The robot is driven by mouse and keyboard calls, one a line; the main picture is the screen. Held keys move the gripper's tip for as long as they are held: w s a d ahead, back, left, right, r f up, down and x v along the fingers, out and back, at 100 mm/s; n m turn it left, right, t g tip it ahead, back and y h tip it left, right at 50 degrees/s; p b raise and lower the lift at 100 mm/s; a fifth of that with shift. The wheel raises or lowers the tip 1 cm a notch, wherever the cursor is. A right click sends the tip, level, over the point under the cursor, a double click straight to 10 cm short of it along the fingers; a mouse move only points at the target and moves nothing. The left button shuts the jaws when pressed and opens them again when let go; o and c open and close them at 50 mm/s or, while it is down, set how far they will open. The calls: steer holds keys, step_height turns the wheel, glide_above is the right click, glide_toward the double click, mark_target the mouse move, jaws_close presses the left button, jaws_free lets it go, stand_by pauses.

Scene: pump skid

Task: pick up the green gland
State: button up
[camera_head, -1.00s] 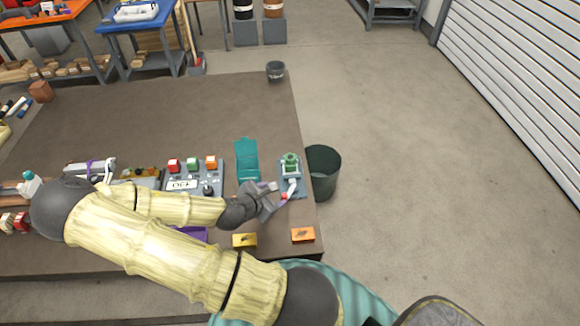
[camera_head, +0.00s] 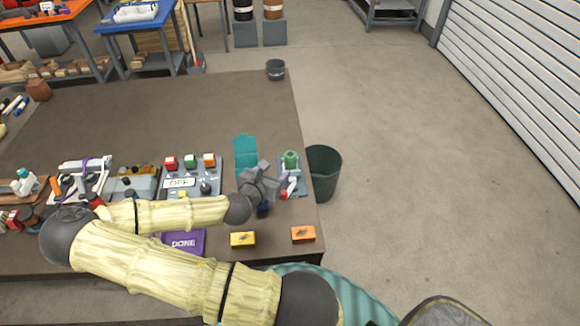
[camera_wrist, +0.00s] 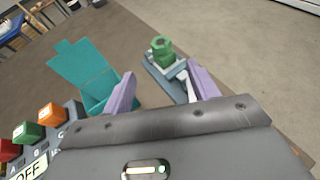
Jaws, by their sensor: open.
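The green gland (camera_head: 290,157) sits upright on top of a small grey fixture (camera_head: 299,185) near the right edge of the bench. In the wrist view the green gland (camera_wrist: 161,47) shows above and between the two purple fingers, farther away. My gripper (camera_head: 270,183) is to the left of the fixture and is open, with nothing between its fingers. In the wrist view my gripper (camera_wrist: 163,88) covers the near part of the fixture.
A teal open box (camera_head: 245,150) stands left of the fixture. A control panel (camera_head: 190,182) reading OFF is farther left. Yellow (camera_head: 243,239) and orange (camera_head: 303,235) blocks and a purple DONE pad (camera_head: 184,243) lie in front. A dark green bin (camera_head: 323,172) stands beyond the bench's right edge.

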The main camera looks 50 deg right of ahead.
mark_target(289, 156)
steer(key=p+x, duration=0.1)
steer(key=x, duration=0.8)
steer(key=shift+d, duration=0.35)
steer(key=shift+w+d+f, duration=0.15)
steer(key=shift+d+f, duration=0.1)
steer(key=shift+d, duration=0.05)
steer(key=shift+p+x, duration=0.75)
steer(key=shift+x, duration=1.9)
steer(key=shift+r, duration=0.1)
steer(key=c, duration=1.1)
